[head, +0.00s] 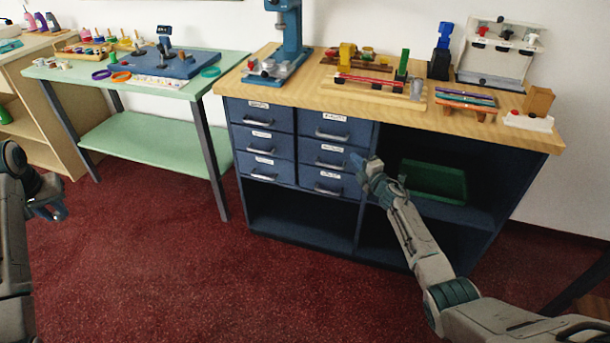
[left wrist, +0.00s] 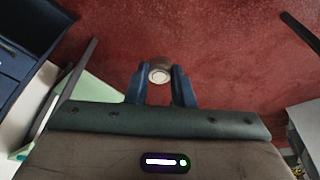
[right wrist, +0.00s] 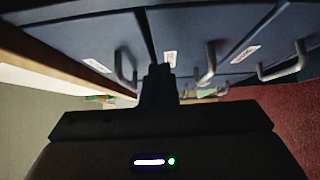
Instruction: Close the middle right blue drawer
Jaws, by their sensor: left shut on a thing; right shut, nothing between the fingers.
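The blue cabinet holds two columns of drawers with grey handles and white labels. The middle right blue drawer (head: 311,152) looks about flush with its neighbours; I cannot tell whether a small gap is left. My right gripper (head: 360,164) is shut and empty, its tip in front of this drawer's right end; contact cannot be told. In the right wrist view, the shut fingers (right wrist: 158,72) point towards the drawer fronts. My left gripper (head: 50,207) is far to the left, away from the cabinet. In the left wrist view, it is shut on a small round thing with a pale end (left wrist: 159,75).
The wooden counter top (head: 310,88) carries a blue press (head: 290,40), racks and small blocks. A green tray (head: 434,180) lies in the open right shelf. A mint-green table (head: 130,82) stands to the left. The red carpet (head: 200,270) in front is clear.

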